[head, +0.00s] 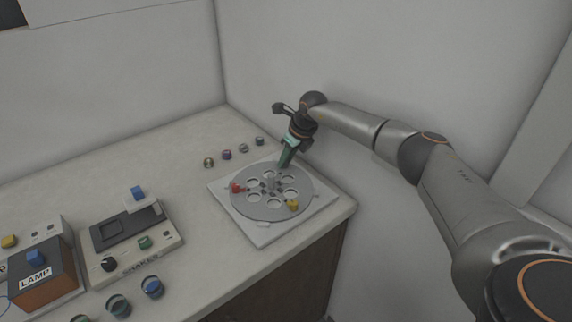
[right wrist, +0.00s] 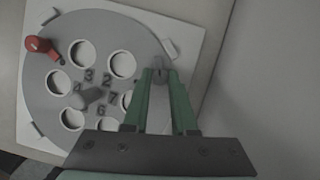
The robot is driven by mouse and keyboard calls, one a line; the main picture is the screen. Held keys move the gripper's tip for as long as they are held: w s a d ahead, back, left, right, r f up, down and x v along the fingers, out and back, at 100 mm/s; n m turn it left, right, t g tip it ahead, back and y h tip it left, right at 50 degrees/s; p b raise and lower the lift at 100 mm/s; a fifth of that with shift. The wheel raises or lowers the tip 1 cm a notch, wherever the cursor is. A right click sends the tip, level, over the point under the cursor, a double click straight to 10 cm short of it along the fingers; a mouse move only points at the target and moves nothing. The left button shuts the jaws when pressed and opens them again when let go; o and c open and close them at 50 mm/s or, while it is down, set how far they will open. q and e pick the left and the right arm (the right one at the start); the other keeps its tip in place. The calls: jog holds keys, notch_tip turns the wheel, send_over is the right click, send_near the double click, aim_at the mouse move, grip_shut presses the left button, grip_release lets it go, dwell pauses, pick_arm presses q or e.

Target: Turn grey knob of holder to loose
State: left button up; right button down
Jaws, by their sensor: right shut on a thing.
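The holder is a round grey disc (head: 246,206) with several round holes, lying on a white square plate (head: 260,237) on the counter. A red knob (head: 237,188) and a yellow knob (head: 293,204) sit at its rim. A grey post (right wrist: 88,97) stands at its middle. My right gripper (head: 282,165) reaches down to the far rim of the disc. In the right wrist view its green fingers are shut on the grey knob (right wrist: 158,68), which is mostly hidden between them. My left gripper is out of view.
Several small coloured jars (head: 227,155) stand left of the plate at the back. A shaker (head: 130,243) and a lamp box (head: 42,277) stand at the left. The wall is close behind my right arm, and the counter's right edge is near the plate.

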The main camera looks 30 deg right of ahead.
jog(key=shift+n+y+b, duration=0.3)
jog(key=shift+n+b, duration=0.3)
jog(key=shift+n, duration=0.3)
jog(key=c, duration=0.7)
grip_release()
